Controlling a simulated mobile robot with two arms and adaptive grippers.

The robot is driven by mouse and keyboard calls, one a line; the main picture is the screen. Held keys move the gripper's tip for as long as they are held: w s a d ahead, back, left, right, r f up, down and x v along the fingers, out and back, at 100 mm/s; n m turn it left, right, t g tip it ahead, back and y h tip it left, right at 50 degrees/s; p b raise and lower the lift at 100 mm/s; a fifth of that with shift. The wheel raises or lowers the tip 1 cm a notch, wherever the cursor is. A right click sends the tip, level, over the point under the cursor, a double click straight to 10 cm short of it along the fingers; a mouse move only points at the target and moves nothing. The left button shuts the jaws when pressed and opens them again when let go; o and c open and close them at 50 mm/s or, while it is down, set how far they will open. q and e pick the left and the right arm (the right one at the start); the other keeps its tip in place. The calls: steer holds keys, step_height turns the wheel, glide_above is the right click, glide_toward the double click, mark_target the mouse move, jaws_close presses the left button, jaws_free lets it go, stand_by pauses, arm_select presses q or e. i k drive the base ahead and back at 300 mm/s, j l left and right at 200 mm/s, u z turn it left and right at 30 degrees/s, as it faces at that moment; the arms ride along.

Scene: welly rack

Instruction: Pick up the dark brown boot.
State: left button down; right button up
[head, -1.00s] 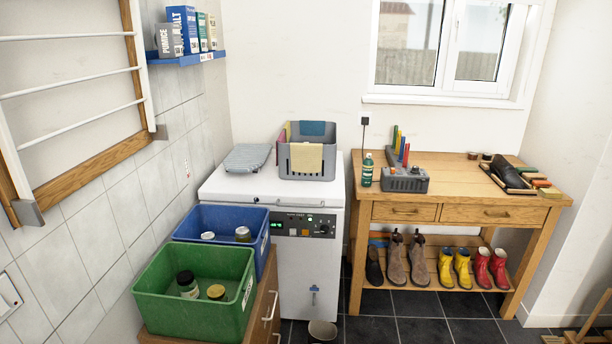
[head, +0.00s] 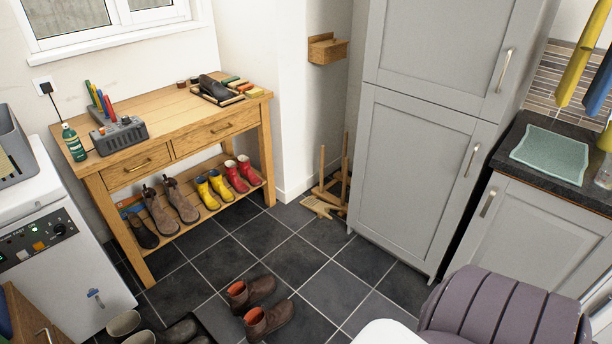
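Two brown ankle boots with orange-red linings stand on the dark tiled floor at the bottom centre of the head view. Two taller grey-brown boots (head: 158,212) (head: 181,202) stand on the bench's lower shelf. I cannot tell for certain which boot is the dark brown one. Neither of my grippers is in view.
The wooden bench (head: 184,108) holds yellow boots (head: 213,188) and red boots (head: 242,172) on its shelf. Pale (head: 123,324) and dark footwear (head: 180,332) sit at the bottom left. A purple-grey ribbed object (head: 505,312) fills the bottom right. Open floor (head: 310,250) lies in the middle.

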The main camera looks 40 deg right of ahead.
mark_target(241, 296)
steer(key=z, duration=0.85)
steer(key=u, duration=0.85)
steer(key=i+l+u, duration=0.15)
steer(key=l+u, duration=0.7)
steer(key=i+l+u, duration=0.1)
steer(key=l+u, duration=0.35)
steer(key=k+l+u, duration=0.1)
steer(key=l+u, duration=0.35)
